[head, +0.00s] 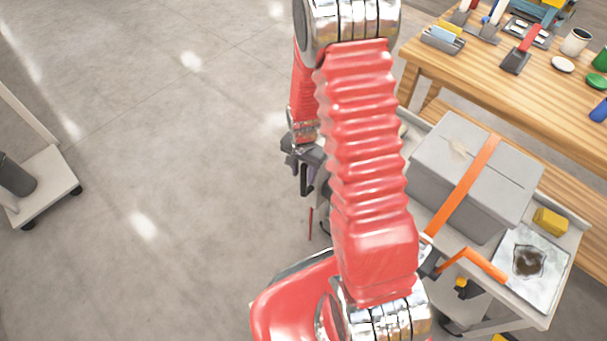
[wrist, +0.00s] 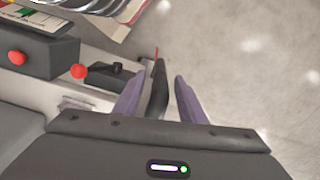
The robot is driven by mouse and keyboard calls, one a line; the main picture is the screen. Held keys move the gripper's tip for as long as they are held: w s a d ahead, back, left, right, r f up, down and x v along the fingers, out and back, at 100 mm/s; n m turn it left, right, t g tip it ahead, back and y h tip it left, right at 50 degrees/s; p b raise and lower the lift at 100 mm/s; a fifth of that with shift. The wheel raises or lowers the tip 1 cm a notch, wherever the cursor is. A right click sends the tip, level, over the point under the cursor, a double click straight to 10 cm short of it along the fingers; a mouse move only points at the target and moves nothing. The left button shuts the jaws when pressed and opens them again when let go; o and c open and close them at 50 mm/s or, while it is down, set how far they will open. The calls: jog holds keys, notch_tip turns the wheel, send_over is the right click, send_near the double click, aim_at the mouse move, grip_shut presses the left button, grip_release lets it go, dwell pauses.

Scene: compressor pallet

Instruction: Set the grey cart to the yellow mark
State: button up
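The grey cart (head: 567,262) stands at the right, against the workbench, carrying a large grey box (head: 470,170) under an orange strap. My gripper (head: 305,170) is at the cart's left side, partly hidden by my red arm. In the wrist view my gripper's two purple fingers (wrist: 158,82) stand apart, with a dark upright handle-like part (wrist: 157,97) between them. A gap shows on its right side; contact on the left is unclear. A small yellow patch (head: 502,338) shows at the bottom edge of the head view; I cannot tell if it is the mark.
A wooden workbench (head: 480,85) with tools and cups stands behind the cart. A yellow block (head: 550,221) and a stained sheet (head: 525,265) lie on the cart. Another wheeled cart (head: 50,185) stands at the far left. The floor between is clear. A red knob (wrist: 79,71) is near my fingers.

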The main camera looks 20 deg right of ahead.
jog(key=shift+f, duration=0.55)
jog(key=shift+c, duration=0.3)
grip_shut()
